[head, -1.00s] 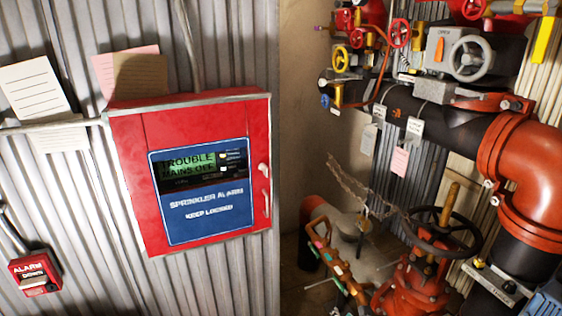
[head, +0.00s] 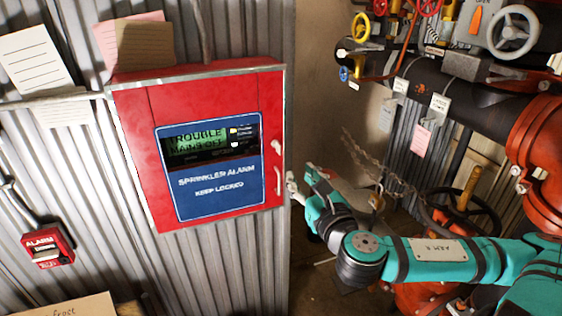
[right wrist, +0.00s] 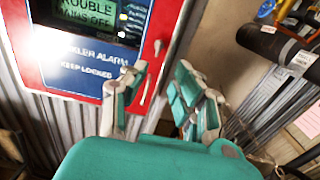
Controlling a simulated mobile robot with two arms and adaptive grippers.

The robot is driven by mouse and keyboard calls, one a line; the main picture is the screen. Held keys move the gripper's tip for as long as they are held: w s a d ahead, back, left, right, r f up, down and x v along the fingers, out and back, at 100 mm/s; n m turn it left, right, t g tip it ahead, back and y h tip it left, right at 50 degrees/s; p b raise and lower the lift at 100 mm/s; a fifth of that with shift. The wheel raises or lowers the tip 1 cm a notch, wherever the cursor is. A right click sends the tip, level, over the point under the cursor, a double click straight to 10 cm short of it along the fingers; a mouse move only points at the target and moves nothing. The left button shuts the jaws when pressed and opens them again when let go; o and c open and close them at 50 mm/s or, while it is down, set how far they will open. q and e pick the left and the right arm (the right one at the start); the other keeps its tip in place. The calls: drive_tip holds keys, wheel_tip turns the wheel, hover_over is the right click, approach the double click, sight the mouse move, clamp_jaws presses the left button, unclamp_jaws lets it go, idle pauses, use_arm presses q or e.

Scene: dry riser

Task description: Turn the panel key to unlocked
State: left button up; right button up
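The red alarm panel (head: 140,140) hangs on the corrugated wall, its door shut. Its screen (head: 208,141) reads "TROUBLE" above "MAINS OFF". A small pale knob-like piece (head: 277,147), possibly the key, sits near the door's right edge; its setting is too small to read. A pale handle (head: 278,181) is below it. Both the knob (right wrist: 158,47) and the handle (right wrist: 149,86) show in the right wrist view. My right gripper (head: 301,177) is just right of the panel's edge. In the right wrist view its fingers (right wrist: 156,84) are spread and empty. My left gripper is out of view.
Red and black pipes (head: 480,110) with valve wheels fill the right side. A chain (head: 370,165) hangs behind my right arm. A red alarm box (head: 47,249) is at the lower left. Paper notes (head: 36,62) are on the wall. The wall below the panel is clear.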

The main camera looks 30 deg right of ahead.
sight(277, 142)
use_arm(q)
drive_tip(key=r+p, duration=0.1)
drive_tip(key=p, duration=0.2)
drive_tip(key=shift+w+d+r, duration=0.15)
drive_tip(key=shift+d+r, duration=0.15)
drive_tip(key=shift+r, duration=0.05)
use_arm(e)
drive_tip(key=x, duration=1.3)
drive_tip(key=shift+s+a+r, duration=0.1)
drive_tip(key=shift+r, duration=0.05)
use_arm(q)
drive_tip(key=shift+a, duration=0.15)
use_arm(e)
clamp_jaws()
